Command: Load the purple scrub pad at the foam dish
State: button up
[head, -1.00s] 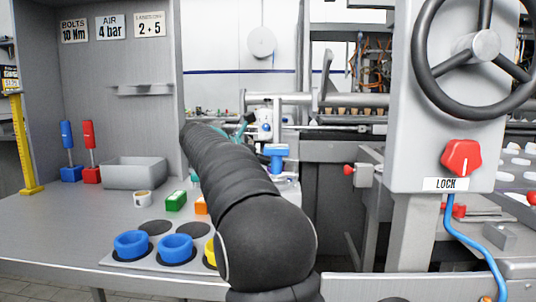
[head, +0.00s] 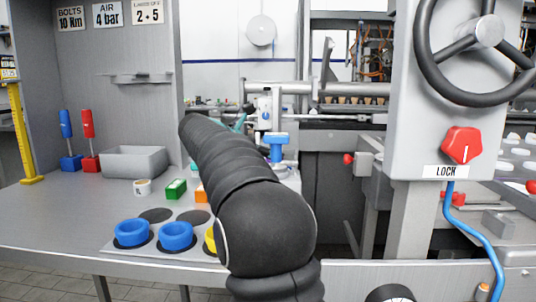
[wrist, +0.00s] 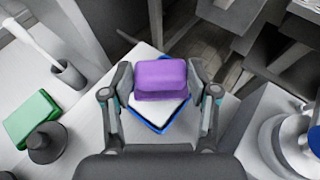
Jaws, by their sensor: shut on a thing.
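The purple scrub pad (wrist: 160,76) is between the two fingertips of my gripper (wrist: 161,80) in the wrist view. My gripper is shut on it, one finger at each side. Below the pad is a white surface with a blue rim (wrist: 154,125), which looks like the foam dish. The pad covers much of it, and I cannot tell whether the two touch. In the head view my black arm hides most of the gripper, the pad and the dish.
In the wrist view a green pad (wrist: 32,119) lies at left, near a brush in a grey holder (wrist: 68,74). In the head view, blue rings (head: 132,232), a grey bin (head: 135,162) and a green block (head: 176,188) stand on the bench. A LOCK post (head: 440,110) rises at right.

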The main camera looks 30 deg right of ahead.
jog(key=shift+f+b, duration=0.5)
jog(key=shift+f, duration=0.2)
dwell(1.4)
jog(key=shift+r, duration=0.1)
jog(key=shift+r+p, duration=0.6)
jog(key=shift+r, duration=2.95)
